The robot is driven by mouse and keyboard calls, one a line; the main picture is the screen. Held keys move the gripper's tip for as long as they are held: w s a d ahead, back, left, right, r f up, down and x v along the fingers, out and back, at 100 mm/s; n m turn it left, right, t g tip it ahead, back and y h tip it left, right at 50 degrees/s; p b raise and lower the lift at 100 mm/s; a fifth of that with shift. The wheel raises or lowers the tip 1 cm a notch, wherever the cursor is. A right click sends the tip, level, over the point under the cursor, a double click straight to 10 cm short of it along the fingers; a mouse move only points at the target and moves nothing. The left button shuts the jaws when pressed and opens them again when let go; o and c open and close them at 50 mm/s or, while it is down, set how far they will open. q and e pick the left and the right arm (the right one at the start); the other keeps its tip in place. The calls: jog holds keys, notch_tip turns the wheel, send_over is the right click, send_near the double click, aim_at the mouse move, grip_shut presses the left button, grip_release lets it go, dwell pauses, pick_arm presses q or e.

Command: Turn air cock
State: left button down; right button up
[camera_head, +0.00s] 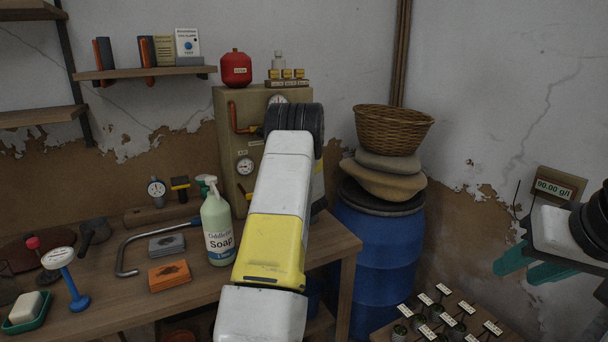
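A tan panel box (228,105) stands at the back of the workbench, with a red-orange L-shaped handle (234,118) at its upper left. I cannot tell for sure whether this handle is the air cock. A round gauge (245,166) sits lower on the panel, and another gauge (277,100) near its top is partly covered. My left arm reaches up in front of the panel; its black wrist hides the right part of the panel and the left gripper itself. My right gripper (513,272) has teal fingers, is apart at the far right, and looks open and empty.
A soap spray bottle (217,228) stands on the workbench (130,312) close left of my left arm. A bent metal tube (127,258) and card stacks lie further left. A blue barrel (378,262) with sacks and a wicker basket (393,130) stands to the right.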

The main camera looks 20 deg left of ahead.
dwell(0.5)
pick_arm(q)
jog(key=c, duration=1.5)
grip_release()
jog(key=v, duration=0.7)
jog(key=shift+s+d, duration=0.25)
jog(key=shift+s, duration=0.05)
